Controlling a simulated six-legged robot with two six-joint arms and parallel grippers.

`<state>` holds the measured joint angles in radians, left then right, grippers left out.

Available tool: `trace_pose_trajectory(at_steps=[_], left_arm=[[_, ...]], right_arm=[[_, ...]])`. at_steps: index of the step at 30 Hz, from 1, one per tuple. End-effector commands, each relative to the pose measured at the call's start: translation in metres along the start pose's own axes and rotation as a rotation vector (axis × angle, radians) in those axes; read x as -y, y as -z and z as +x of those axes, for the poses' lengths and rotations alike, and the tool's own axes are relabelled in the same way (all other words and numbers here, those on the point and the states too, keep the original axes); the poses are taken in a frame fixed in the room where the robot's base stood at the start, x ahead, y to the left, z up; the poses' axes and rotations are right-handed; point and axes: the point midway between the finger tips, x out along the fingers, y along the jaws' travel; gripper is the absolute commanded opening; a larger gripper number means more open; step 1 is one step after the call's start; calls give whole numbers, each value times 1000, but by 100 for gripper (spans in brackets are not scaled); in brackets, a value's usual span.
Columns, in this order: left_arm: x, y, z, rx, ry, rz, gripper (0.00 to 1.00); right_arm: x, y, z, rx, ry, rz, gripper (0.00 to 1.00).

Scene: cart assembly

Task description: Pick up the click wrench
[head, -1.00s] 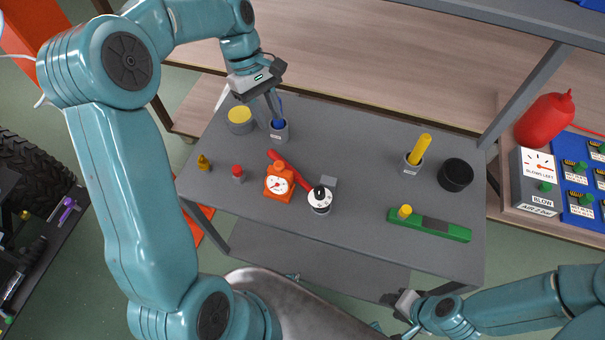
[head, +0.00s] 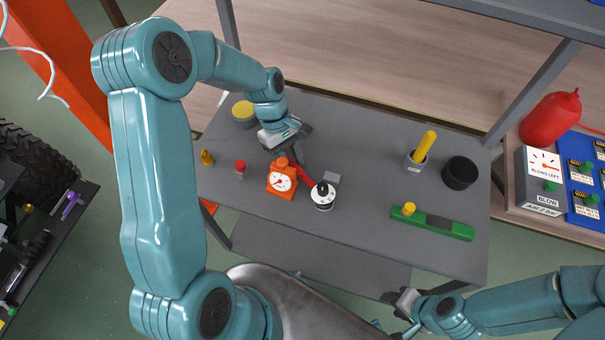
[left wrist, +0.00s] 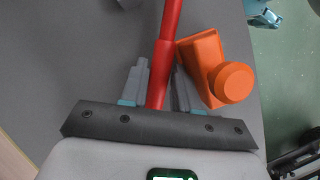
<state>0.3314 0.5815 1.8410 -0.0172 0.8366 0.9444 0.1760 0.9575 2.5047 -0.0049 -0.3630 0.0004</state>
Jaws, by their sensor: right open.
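The click wrench shows a red handle (head: 308,176) lying on the grey cart top, between the orange gauge and the white round dial. My left gripper (head: 294,152) is low over the handle's far end. In the left wrist view the red handle (left wrist: 165,48) runs between the two fingers of my left gripper (left wrist: 159,85), one on each side. The fingers look apart, with no clear grip on it. The wrench's near end is hidden by the dial in the head view. My right gripper (head: 404,303) is open and empty beyond the cart's front edge.
The orange gauge (head: 283,180) stands close beside the handle; its orange body also shows in the left wrist view (left wrist: 203,62). The white dial (head: 323,197) touches or overlaps the near end.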

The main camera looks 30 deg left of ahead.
Motion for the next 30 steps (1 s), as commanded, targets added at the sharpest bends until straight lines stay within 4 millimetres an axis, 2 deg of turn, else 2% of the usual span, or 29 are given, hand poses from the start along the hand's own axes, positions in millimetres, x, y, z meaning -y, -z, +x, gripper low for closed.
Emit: trace_pose_trajectory(at_steps=[5,6,8,16,19,30], left_arm=[[0,0,0,0,1,0,31],[0,0,0,0,1,0,17],[0,0,0,0,1,0,0],[0,0,-1,0,-1,0,0],[-1,-3,-8,-2,-3,0,0],[-2,-31,-77,-2,-5,2,0]], right_arm=[[0,0,0,0,0,0,43],[0,0,0,0,0,0,43],[0,0,0,0,0,0,43],[0,0,0,0,0,0,43],[0,0,0,0,0,0,43],[1,0,-2,0,0,0,43]])
